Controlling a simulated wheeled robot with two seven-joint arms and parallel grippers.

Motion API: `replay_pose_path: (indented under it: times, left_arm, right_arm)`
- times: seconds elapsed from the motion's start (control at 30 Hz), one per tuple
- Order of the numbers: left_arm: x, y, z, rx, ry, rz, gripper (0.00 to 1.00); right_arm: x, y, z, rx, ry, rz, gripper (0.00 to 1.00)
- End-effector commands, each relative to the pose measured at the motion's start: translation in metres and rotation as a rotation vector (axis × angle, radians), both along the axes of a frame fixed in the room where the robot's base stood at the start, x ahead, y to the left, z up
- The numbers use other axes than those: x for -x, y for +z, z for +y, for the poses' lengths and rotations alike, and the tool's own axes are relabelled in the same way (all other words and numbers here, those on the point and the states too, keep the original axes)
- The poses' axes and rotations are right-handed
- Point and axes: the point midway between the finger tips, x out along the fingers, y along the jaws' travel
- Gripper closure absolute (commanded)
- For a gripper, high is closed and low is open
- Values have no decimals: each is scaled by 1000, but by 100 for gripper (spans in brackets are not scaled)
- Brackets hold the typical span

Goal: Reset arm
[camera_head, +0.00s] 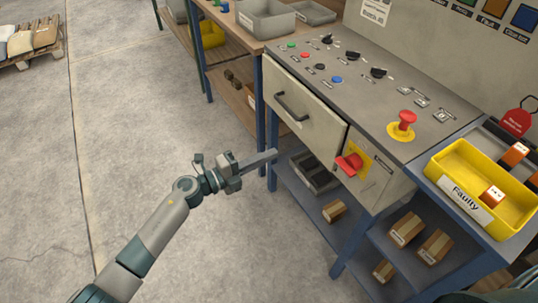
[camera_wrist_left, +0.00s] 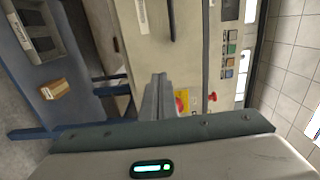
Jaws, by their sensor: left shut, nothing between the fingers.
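My left arm reaches in from the lower left of the head view, over the bare floor. Its gripper (camera_head: 272,156) is shut and empty, with the fingers pressed together and pointing right toward the front of the control cabinet (camera_head: 310,117). In the left wrist view the closed fingers (camera_wrist_left: 158,82) point at the cabinet front, and I cannot tell the exact gap to it. My right gripper is not in view; only a dark piece shows at the lower right corner of the head view.
A red rotary switch (camera_head: 349,164) sticks out of the cabinet front. A red emergency button (camera_head: 403,122) stands on its top. A yellow "Faulty" bin (camera_head: 461,197) is at the right. Boxes lie on the blue lower shelf (camera_head: 300,197). Floor (camera_head: 130,130) on the left is clear.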

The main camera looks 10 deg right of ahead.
Motion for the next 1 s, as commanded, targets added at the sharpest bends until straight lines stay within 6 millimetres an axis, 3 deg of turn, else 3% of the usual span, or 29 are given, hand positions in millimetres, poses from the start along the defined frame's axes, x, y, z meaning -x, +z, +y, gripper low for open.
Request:
replay_pose_path:
  times: [0.37, 0.57, 0.67, 0.77, 0.87, 1.0]
  left_arm:
    - [0, -1, 1, 4, 7, 7, 100]
    - [-6, -15, 16, 80, 104, 114, 100]
    - [-12, -35, 36, 155, 216, 231, 100]
    - [-14, -70, 67, 245, 368, 393, 100]
    - [-8, -117, 106, 328, 543, 577, 100]
    - [17, -185, 157, 410, 759, 806, 100]
  right_arm:
    - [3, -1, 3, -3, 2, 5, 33]
    - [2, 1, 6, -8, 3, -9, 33]
    - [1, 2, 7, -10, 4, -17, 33]
    - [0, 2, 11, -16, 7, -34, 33]
    - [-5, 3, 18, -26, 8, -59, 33]
    - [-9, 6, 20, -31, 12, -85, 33]
